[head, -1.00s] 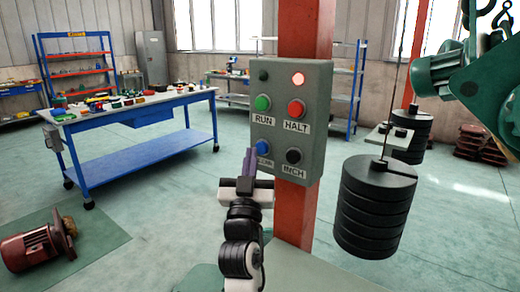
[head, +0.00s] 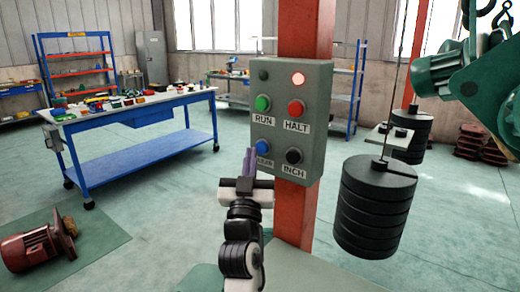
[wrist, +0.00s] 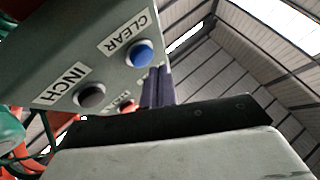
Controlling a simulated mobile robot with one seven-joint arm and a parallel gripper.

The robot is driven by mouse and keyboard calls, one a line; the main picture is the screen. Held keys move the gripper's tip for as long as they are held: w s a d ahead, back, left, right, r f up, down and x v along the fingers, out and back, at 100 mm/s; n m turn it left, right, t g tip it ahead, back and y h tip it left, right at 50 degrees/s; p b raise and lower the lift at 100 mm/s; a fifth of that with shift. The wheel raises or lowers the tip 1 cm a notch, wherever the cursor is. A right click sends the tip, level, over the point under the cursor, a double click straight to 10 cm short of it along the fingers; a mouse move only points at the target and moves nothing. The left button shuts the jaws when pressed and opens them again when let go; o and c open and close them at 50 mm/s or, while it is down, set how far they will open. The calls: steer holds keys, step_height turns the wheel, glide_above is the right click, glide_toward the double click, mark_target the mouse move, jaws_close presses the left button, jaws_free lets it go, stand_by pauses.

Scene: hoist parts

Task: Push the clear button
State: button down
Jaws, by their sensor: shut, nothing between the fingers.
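The clear button (head: 264,147) is a blue round button at the lower left of the grey control box, above a label my fingers partly cover. It also shows in the wrist view (wrist: 140,53), beside its CLEAR label (wrist: 128,30). My gripper (head: 250,153) is shut and empty, its purple fingers pointing up just left of the button in the head view. In the wrist view the fingertips (wrist: 158,70) show close beside the blue button without covering it. I cannot tell the gap in depth between the fingertips and the box.
The control box (head: 318,125) hangs on a red post (head: 303,35). Black weights (head: 375,210) hang to the right.

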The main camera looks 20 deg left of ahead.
steer(key=shift+w, duration=0.1)
steer(key=shift+w+d, duration=0.15)
steer(key=shift+w, duration=0.15)
steer(key=shift+w+d, duration=0.15)
steer(key=shift+w, duration=0.25)
stand_by(1.0)
steer(key=shift+s, duration=0.1)
steer(key=shift+s+a+b, duration=0.3)
steer(key=shift+s+b, duration=0.1)
steer(key=shift+s, duration=0.3)
steer(key=s, duration=0.1)
steer(key=s+a, duration=0.1)
steer(key=s, duration=0.1)
steer(key=s+b, duration=0.1)
steer(key=shift+s+a, duration=0.35)
stand_by(0.4)
